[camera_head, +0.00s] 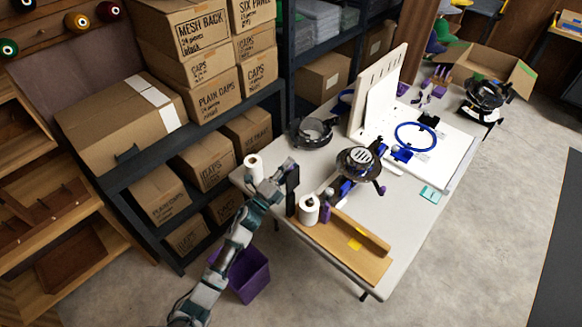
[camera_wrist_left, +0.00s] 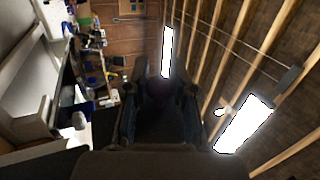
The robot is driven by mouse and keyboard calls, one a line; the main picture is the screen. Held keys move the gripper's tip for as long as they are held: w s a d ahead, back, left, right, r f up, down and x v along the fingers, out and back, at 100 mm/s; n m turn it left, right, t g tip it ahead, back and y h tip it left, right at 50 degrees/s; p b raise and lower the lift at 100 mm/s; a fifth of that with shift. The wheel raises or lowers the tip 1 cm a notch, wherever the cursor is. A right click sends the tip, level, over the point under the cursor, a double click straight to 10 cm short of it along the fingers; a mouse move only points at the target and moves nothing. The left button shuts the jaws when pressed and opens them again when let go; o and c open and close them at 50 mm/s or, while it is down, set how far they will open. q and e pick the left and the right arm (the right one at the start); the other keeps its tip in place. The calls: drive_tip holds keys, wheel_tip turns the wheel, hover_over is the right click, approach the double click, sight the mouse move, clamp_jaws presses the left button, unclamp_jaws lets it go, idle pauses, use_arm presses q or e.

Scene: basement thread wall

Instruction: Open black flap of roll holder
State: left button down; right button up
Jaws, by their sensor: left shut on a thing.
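The roll holder (camera_head: 345,243) is a wooden base at the front corner of the white table. A black upright piece, which I take to be its black flap (camera_head: 292,177), stands at its left end. One white roll (camera_head: 308,210) stands on the holder, and another white roll (camera_head: 254,168) shows left of my gripper. My left gripper (camera_head: 284,176) is at the black flap and shut on it; its fingers partly hide the contact. In the left wrist view a dark, blurred thing (camera_wrist_left: 158,93) lies between the fingers. My right gripper is not in view.
Shelves with cardboard boxes (camera_head: 205,155) stand close on the left. A purple bin (camera_head: 248,275) is on the floor below my arm. The floor at right is clear.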

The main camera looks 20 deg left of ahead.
use_arm(q)
drive_tip(key=shift+f+y, duration=0.3)
drive_tip(key=shift+f, duration=0.2)
drive_tip(key=c, duration=1.2)
unclamp_jaws()
drive_tip(key=shift+s, duration=0.1)
drive_tip(key=shift+o, duration=1.2)
drive_tip(key=shift+a+r, duration=0.2)
drive_tip(key=v, duration=1.2)
drive_tip(key=shift+a, duration=0.1)
